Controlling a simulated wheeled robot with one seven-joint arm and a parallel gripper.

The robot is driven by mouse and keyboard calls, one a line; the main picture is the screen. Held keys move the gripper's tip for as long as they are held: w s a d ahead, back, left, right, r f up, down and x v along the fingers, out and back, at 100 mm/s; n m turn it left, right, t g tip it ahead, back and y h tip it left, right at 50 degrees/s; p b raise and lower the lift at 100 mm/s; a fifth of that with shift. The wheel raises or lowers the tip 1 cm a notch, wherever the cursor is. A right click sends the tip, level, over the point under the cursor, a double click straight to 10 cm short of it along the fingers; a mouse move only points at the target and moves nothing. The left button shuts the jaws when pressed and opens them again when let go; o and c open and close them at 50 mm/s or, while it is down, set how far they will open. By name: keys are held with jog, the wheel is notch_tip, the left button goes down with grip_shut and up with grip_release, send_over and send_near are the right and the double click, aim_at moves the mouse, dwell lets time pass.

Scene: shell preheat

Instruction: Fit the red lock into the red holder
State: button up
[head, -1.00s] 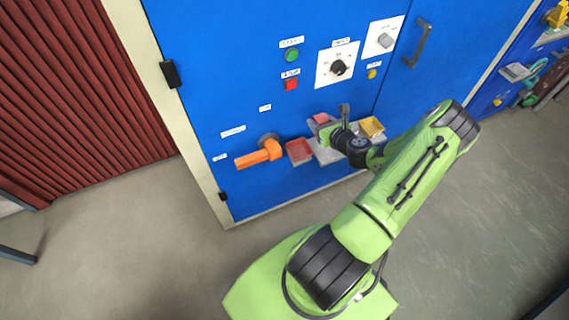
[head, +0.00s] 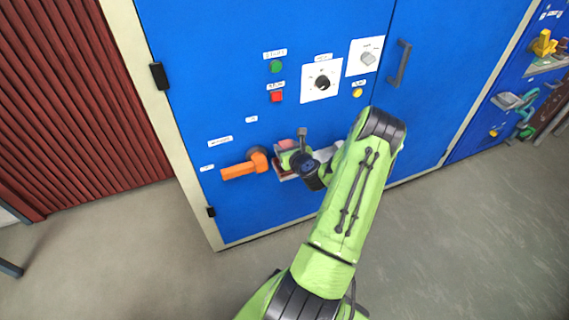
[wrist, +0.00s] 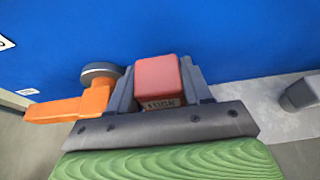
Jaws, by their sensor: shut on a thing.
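The red lock (wrist: 157,75) is a pinkish-red block between the two grey fingers of my gripper (wrist: 158,84) in the wrist view, with a small printed label on its near side. In the head view the lock (head: 287,145) shows at my gripper (head: 291,154), close to the blue cabinet front. My gripper is shut on the lock. The red holder is mostly covered by my gripper in the head view; only a dark reddish edge shows below it. I cannot make out the holder in the wrist view or tell whether the lock touches it.
An orange handle (head: 240,170) on a grey round mount sticks out just left of my gripper; it also shows in the wrist view (wrist: 68,109). Buttons and dials sit above on the cabinet (head: 225,75).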

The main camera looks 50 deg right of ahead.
jog(key=shift+f+b, duration=0.7)
jog(key=shift+f, duration=1.1)
jog(key=shift+f, duration=0.1)
jog(key=shift+f, duration=0.3)
jog(key=o, duration=1.1)
jog(key=shift+r, duration=0.1)
